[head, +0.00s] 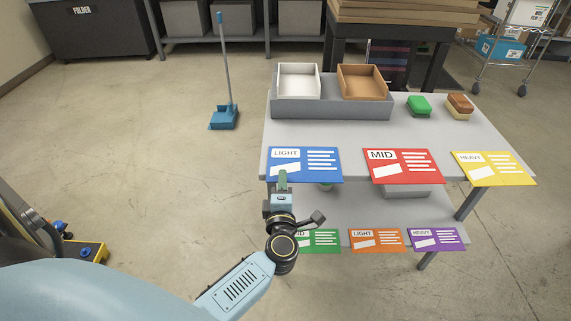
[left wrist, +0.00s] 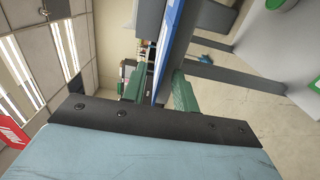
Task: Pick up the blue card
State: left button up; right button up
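The blue card (head: 322,178), marked LIGHT, is at the front left edge of the grey table top, its front part sticking out past the edge. My left gripper (head: 283,182) is at the card's near edge, left of its middle. In the left wrist view the blue card (left wrist: 174,40) shows edge-on as a thin strip between the two green fingers of my left gripper (left wrist: 160,90). Gaps show between the strip and the fingers, so the gripper looks open around the card. My right gripper is not in view.
A red MID card (head: 402,178) and a yellow HEAVY card (head: 495,170) lie along the same edge. Green, orange (head: 377,240) and purple cards are on the lower shelf, near my arm. White and brown trays (head: 361,82) stand at the back. The floor at left is mostly clear.

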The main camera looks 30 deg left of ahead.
pick_arm(q)
grip_shut()
dwell(0.4)
